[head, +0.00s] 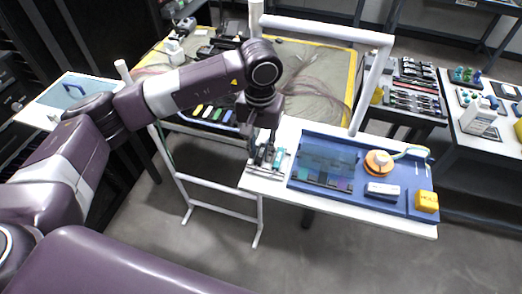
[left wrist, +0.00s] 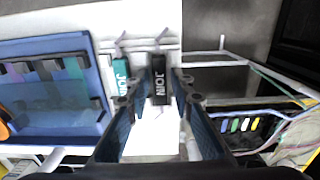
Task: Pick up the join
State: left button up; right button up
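My left gripper (head: 262,143) is over the left end of a white table, above a small rack of joins. In the left wrist view its two fingers (left wrist: 156,92) are apart, pointing at a black join (left wrist: 159,84) lettered JOIN. The black join lies between the fingertips, with a gap visible on both sides. A teal join (left wrist: 121,74), also lettered JOIN, stands beside it, close to the left finger. It also shows in the head view (head: 279,158). The height of the fingertips above the black join is hard to tell. My right gripper is not in view.
A blue tray (head: 366,206) to the right on the white table (head: 422,232) holds a dark mat, an orange-and-white spool (head: 378,162), a pale box (head: 382,191) and a yellow block (head: 427,201). A white tubular frame (head: 320,30) rises behind the table. Cluttered benches stand further right.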

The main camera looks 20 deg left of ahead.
pick_arm(q)
grip_shut()
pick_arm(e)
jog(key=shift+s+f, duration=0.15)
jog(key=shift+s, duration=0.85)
pick_arm(q)
jog(key=shift+r, duration=0.1)
